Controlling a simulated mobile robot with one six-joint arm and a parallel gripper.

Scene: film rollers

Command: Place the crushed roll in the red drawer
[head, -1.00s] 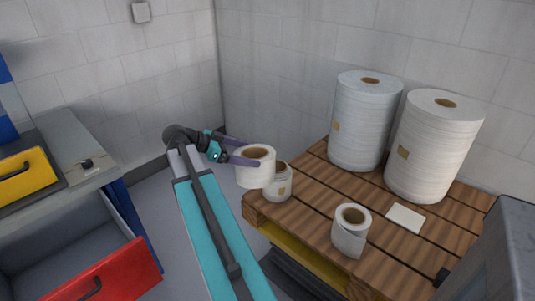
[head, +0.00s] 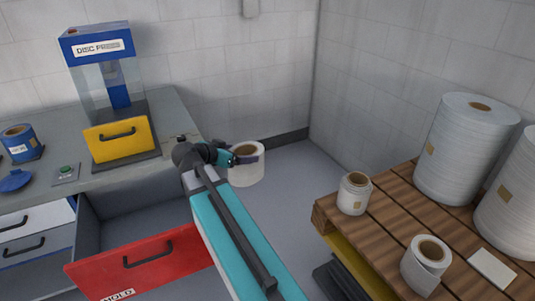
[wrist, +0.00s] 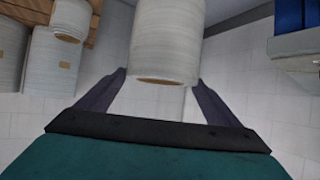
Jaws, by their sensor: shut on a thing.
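My gripper (head: 246,159) is shut on a white paper roll (head: 247,173) with a brown core. It holds the roll in the air, between the counter and the pallet. In the wrist view the roll (wrist: 165,45) is between the two fingers; it looks round there, and I cannot tell whether it is crushed. The red drawer (head: 140,262), labelled MOLD, is pulled open at lower left, to the left of my arm. Its grey inside shows behind the red front, and the part I see looks empty.
The wooden pallet (head: 385,212) at right bears two small rolls (head: 354,195) (head: 424,268), two tall rolls and a white card (head: 492,268). The counter (head: 175,120) above the drawer holds a disc press (head: 100,60) with a yellow front and a blue can (head: 20,143).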

